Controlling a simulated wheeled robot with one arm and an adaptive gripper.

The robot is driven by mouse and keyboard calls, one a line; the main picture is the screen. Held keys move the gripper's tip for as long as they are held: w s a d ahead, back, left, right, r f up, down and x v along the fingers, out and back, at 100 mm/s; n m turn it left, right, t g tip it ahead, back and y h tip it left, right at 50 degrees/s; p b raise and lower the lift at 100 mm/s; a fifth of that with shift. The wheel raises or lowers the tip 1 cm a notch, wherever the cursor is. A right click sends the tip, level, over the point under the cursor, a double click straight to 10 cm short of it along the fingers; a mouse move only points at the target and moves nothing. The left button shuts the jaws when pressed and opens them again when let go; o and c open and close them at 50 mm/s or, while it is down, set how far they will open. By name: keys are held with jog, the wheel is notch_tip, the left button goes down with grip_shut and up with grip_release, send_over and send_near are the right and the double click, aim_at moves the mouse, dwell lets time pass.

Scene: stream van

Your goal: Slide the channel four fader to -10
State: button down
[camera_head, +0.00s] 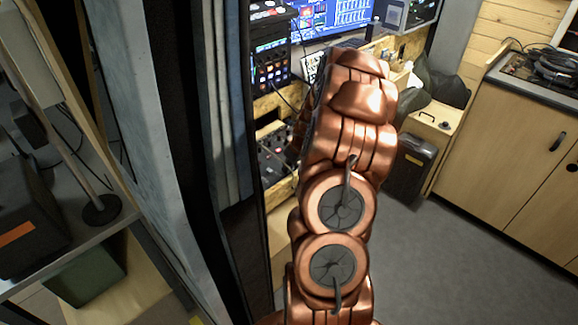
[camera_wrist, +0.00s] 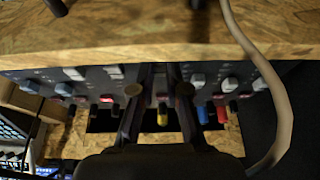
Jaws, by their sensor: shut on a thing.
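The mixer (camera_wrist: 95,76) is a dark panel with pale caps, red buttons and colored pieces, seen under a wooden board in the wrist view. It also shows in the head view (camera_head: 275,150), partly behind my copper arm. My gripper (camera_wrist: 161,72) reaches into the panel with its two dark fingers close together. It is shut on a fader in the middle of the row; the fingers hide most of that cap. I cannot read its scale or channel number. A yellow piece (camera_wrist: 162,115) shows between the fingers, nearer the camera. My gripper is hidden in the head view.
A wooden board (camera_wrist: 120,35) lies close along the mixer. A pale cable (camera_wrist: 262,70) curves down at the right. In the head view, a grey post (camera_head: 150,110) stands left of my arm, and a monitor (camera_head: 330,18) is behind.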

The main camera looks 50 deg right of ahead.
aim_at(279, 165)
jog(key=shift+w+f+b, duration=0.1)
jog(key=shift+w+b, duration=0.35)
jog(key=shift+w, duration=0.25)
jog(key=shift+w+b, duration=0.45)
jog(key=shift+w, duration=0.65)
jog(key=c, duration=1.1)
grip_release()
jog(key=shift+c, duration=0.2)
jog(key=shift+r, duration=0.25)
